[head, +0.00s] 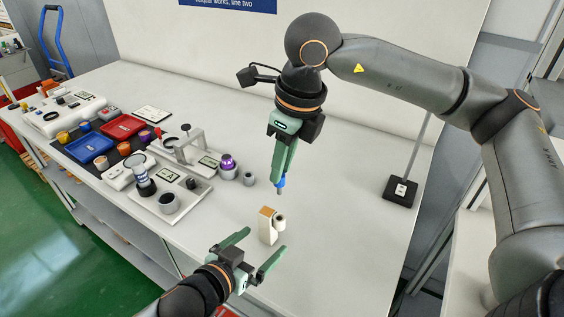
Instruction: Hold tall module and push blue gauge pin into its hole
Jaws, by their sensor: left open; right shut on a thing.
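The tall module (267,226) stands upright on the table, a cream block with a tan top and a small round white part (280,222) at its right side. My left gripper (257,251) is open and empty, just in front of the module, with its fingers spread apart and pointing toward it. My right gripper (280,179) is shut on the blue gauge pin (280,186), which points down above and behind the module, apart from it. The hole in the module cannot be made out.
A grey fixture plate (190,204) with cylinders, a red tray (122,127) and a blue tray (89,147) lie to the left. A small grey cylinder (249,179) stands left of the pin. A black stand base (400,191) is at right. The table right of the module is clear.

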